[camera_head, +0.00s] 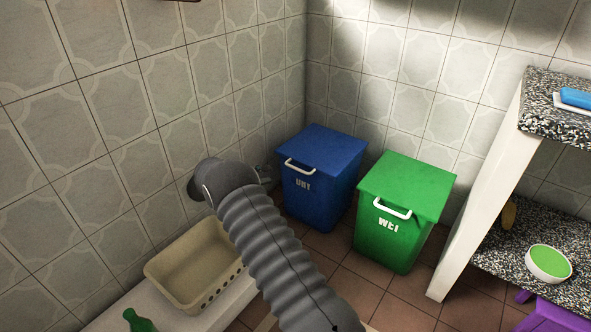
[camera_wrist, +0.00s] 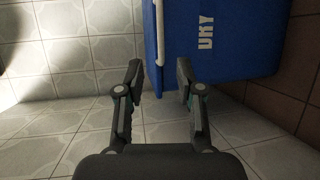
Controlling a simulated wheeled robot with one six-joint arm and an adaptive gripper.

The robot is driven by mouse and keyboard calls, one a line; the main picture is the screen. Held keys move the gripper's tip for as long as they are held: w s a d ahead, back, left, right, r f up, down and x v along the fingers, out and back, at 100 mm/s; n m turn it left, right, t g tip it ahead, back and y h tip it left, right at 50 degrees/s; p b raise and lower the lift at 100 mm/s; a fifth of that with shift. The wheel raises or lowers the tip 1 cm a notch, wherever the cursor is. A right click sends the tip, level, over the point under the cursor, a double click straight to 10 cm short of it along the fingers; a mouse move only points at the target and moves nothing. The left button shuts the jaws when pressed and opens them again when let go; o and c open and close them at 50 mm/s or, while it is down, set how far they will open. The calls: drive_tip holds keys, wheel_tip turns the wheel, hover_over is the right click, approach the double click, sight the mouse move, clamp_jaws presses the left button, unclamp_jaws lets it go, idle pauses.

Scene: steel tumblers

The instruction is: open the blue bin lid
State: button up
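The blue bin (camera_head: 318,200) stands in the tiled corner, with its lid (camera_head: 325,143) down and a white handle (camera_head: 300,166) on the lid's front edge. My gripper (camera_head: 268,176) is left of the bin, partly hidden behind my grey arm. In the wrist view my gripper (camera_wrist: 160,78) is open, with nothing between its fingers. There the blue bin (camera_wrist: 225,50) appears sideways, its lettering running vertically, and the white handle (camera_wrist: 159,32) lies ahead of the gap between the fingers. The right finger overlaps the bin's edge in the picture; I cannot tell whether they touch.
A green bin (camera_head: 386,238) with a closed lid stands right of the blue one. A beige basket (camera_head: 180,286) sits on a white ledge at lower left, with a green bottle (camera_head: 138,320) nearby. A speckled shelf (camera_head: 545,118) stands at right. Tiled walls close in behind.

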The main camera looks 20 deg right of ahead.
sight(297, 170)
drive_tip(key=x, duration=1.3)
drive_tip(key=shift+d+f, duration=0.1)
drive_tip(key=shift+d, duration=0.1)
clamp_jaws()
drive_tip(key=shift+a, duration=0.1)
